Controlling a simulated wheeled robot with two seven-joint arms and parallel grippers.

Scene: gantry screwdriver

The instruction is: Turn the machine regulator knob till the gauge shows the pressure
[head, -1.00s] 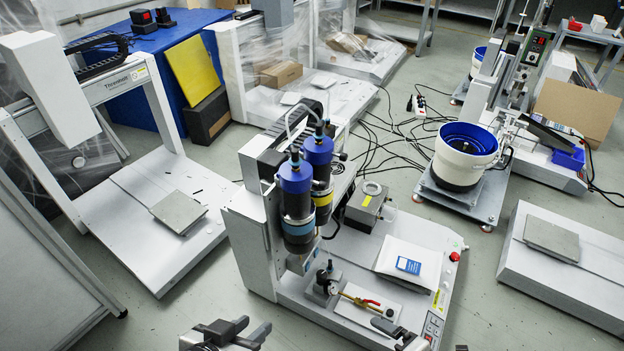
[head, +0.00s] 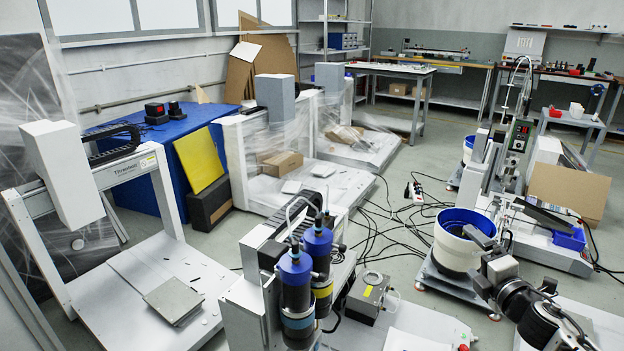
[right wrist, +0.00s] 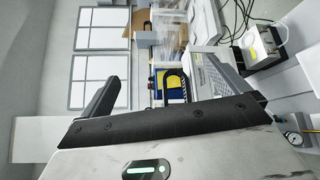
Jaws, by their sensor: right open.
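A small round gauge (right wrist: 293,138) with a white face shows at the right edge of the right wrist view. Its reading is too small to tell. A blue part (right wrist: 308,117) sits close to it at the picture's edge; I cannot tell whether it is the regulator knob. In the head view the machine (head: 245,310) with two blue-topped cylinders stands at bottom centre, its lower front cut off. My right gripper (head: 479,238) is raised at the right, in front of the white and blue bowl. In the right wrist view its fingers (right wrist: 156,72) are spread with nothing between them. My left gripper is out of view.
The white and blue bowl (head: 449,252) stands behind my right arm. A grey box (head: 366,300) sits on the machine's base. Another gantry (head: 120,270) stands at the left. Cables (head: 375,215) lie on the floor between the machines.

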